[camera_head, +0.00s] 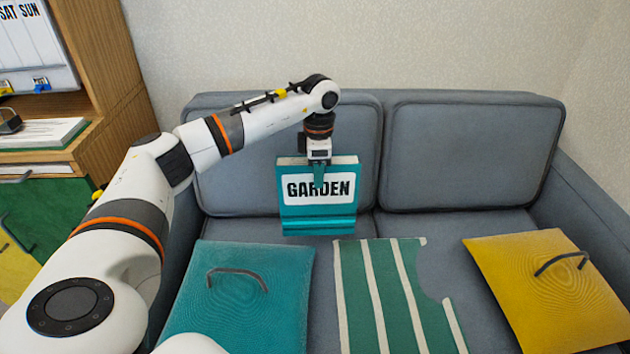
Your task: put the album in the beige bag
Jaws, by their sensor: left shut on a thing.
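The album (317,210) is a teal book with "GARDEN" in black on a white label. My left gripper (318,180) is shut on its top edge and holds it upright, label facing me, in front of the sofa's back cushions. I cannot tell how far it is above the seat. No plainly beige bag shows. Flat on the sofa lie a teal bag (235,300) with a dark handle, a green piece with cream stripes (384,300) and a notched right edge, and a yellow bag (545,300) with a dark handle. My right gripper is not in view.
The grey sofa (475,155) fills the middle and right, with a raised arm at the right. A wooden shelf unit (115,100) with a calendar (35,50) and green drawer stands at the left. Bare grey seat lies between the striped piece and the yellow bag.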

